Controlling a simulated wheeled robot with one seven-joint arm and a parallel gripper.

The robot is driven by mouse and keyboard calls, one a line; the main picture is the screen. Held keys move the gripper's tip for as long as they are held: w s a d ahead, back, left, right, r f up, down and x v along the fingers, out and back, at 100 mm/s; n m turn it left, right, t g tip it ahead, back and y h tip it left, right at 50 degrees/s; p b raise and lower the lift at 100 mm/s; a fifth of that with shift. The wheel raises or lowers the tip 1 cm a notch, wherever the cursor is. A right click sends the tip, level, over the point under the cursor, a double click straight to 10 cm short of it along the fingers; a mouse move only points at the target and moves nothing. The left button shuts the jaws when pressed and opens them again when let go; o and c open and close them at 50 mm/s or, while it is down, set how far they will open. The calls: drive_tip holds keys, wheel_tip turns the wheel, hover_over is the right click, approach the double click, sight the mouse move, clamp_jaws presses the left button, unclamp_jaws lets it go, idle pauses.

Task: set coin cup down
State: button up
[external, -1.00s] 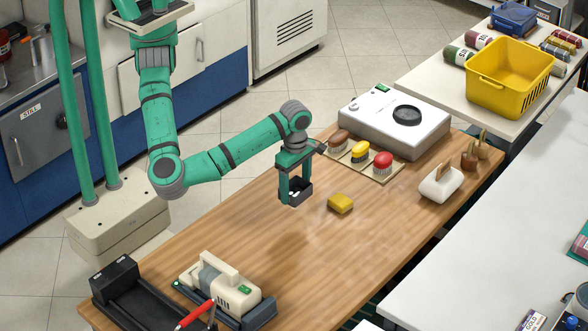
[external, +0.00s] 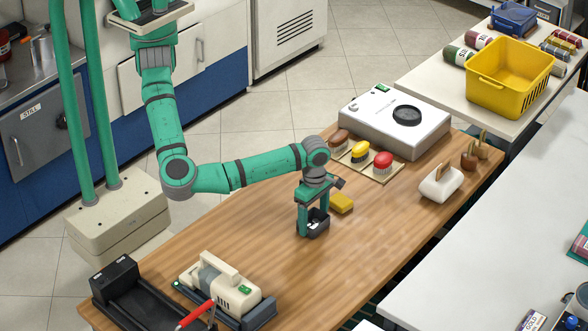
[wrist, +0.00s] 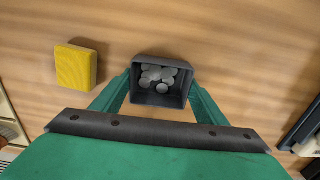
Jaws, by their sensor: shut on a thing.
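The coin cup (external: 316,228) is a small dark square cup. In the wrist view the cup (wrist: 160,97) is upright with several grey coins (wrist: 158,77) inside. My gripper (external: 312,215) is shut on it, one green finger on each side. The cup is low over the middle of the wooden table (external: 260,240); I cannot tell whether its base touches the wood.
A yellow sponge (external: 341,202) lies just behind the cup, and it also shows in the wrist view (wrist: 76,67). Brushes on a board (external: 362,158) and a white device (external: 395,125) stand farther back. A cream machine (external: 220,285) is at front left.

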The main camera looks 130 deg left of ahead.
sight(313, 227)
drive_tip(key=shift+f, duration=0.15)
drive_tip(key=o, duration=1.1)
wheel_tip(313, 227, up, 12)
drive_tip(key=shift+r, duration=0.2)
